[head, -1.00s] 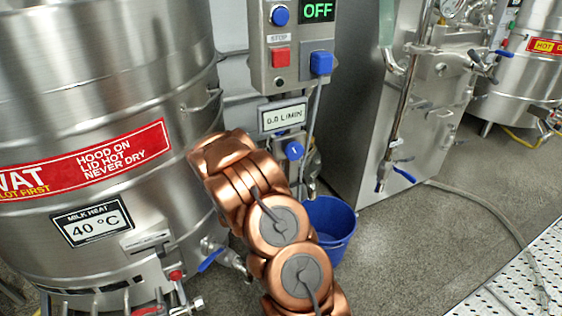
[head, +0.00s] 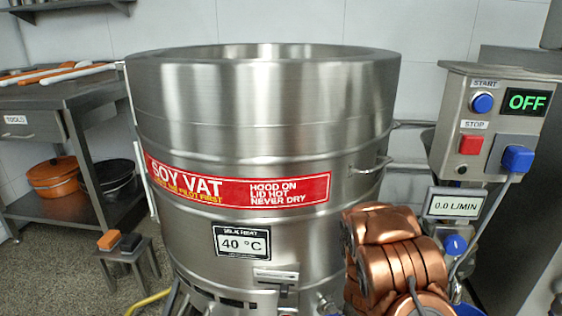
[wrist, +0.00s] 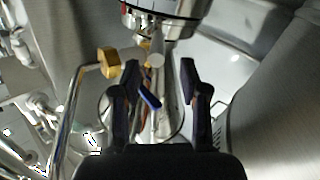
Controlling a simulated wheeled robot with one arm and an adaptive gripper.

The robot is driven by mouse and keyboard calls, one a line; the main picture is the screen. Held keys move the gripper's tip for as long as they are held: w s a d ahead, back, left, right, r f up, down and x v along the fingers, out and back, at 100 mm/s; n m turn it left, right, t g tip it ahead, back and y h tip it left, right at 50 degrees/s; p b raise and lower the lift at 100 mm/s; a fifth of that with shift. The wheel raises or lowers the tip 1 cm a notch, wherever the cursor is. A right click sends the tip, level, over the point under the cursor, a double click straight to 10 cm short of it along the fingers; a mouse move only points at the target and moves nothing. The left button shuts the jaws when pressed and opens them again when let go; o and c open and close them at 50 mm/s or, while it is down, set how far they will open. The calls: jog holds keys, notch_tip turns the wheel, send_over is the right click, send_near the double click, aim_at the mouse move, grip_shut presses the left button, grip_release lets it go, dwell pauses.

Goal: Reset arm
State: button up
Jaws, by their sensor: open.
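My gripper (wrist: 160,75) is open in the wrist view, its two dark fingers apart with no object held between them. Beyond the fingertips are metal pipework, a brass-coloured fitting (wrist: 110,63) and a small blue lever (wrist: 150,101). In the head view my copper-coloured arm shows at the lower right, in front of the soy vat (head: 260,110). The gripper itself does not show in the head view.
A control box (head: 490,120) reading OFF stands right of the vat, above a 0.0 L/MIN display (head: 455,206). A steel table (head: 60,100) and a small stool (head: 125,258) stand at the left.

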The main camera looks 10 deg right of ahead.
jog(key=w+a+r+n+g+y+p, duration=0.25)
jog(key=a+r+y+p, duration=0.75)
jog(key=a+r+p, duration=1)
jog(key=s+a+r+y+p, duration=0.3)
jog(key=s+a+r+p, duration=0.15)
jog(key=a+r, duration=0.4)
jog(key=s+a+r+n+g+y+p, duration=0.35)
jog(key=s+a+r+p, duration=0.65)
jog(key=s+r, duration=0.4)
jog(key=s+r+n+g+p, duration=0.1)
jog(key=s+r+g+p, duration=0.1)
jog(key=s+r+p, duration=0.2)
jog(key=s+r+n+g+h+p, duration=0.1)
jog(key=s+r+n+g+p, duration=0.1)
jog(key=s+r, duration=0.6)
jog(key=s+g+p, duration=0.1)
jog(key=s, duration=0.4)
jog(key=shift+a+r+p, duration=0.15)
jog(key=shift+a+p, duration=0.05)
jog(key=shift+p, duration=0.2)
jog(key=shift+a, duration=0.1)
